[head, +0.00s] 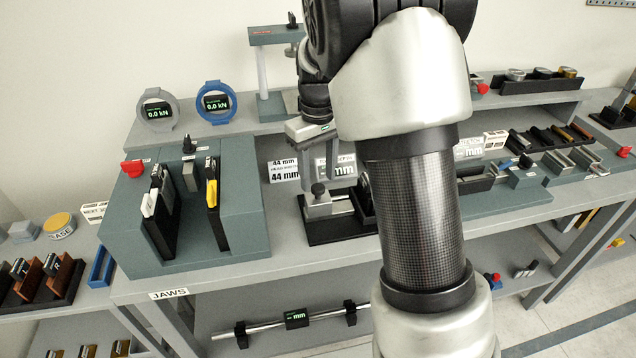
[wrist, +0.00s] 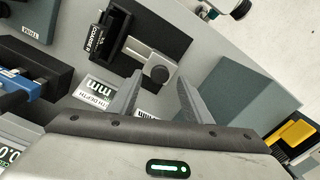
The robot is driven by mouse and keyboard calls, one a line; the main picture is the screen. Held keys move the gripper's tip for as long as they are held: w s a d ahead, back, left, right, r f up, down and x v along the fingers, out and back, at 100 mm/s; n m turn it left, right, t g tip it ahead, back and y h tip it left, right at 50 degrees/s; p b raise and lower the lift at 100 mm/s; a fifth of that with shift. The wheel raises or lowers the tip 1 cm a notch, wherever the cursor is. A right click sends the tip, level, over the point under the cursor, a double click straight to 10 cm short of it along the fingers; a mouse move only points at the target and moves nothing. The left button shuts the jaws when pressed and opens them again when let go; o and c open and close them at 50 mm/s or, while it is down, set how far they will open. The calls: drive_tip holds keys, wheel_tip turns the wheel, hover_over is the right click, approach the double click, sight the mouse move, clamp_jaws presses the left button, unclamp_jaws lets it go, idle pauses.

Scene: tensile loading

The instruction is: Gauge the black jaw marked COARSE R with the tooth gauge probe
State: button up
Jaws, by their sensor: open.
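The black jaw marked COARSE R (wrist: 97,32) stands in a holder on a black base plate (wrist: 170,30) in the wrist view. The tooth gauge probe (wrist: 135,55) is a grey block with a round black knob (wrist: 160,74); it lies beside the jaw, on the same plate. In the head view the probe (head: 318,209) and its knob show left of my arm, which mostly hides the jaw. My gripper (head: 322,172) is open and empty, pointing down above the probe. In the wrist view its fingertips (wrist: 161,80) appear on either side of the knob; contact cannot be told.
A DEPTH mm sign (wrist: 97,92) stands behind the plate. A large grey-green fixture (head: 245,225) holding jaws with white and yellow handles stands to the left in the head view. A grey-green vise-like unit (head: 520,190) stands right of my arm. A raised shelf with round readouts (head: 216,102) runs behind.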

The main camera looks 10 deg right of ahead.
drive_tip(key=shift+f, duration=1.3)
clamp_jaws()
drive_tip(key=shift+d, duration=1.95)
unclamp_jaws()
drive_tip(key=shift+a, duration=0.1)
wheel_tip(320, 180, up, 18)
drive_tip(key=p, duration=0.2)
drive_tip(key=shift+f, duration=0.25)
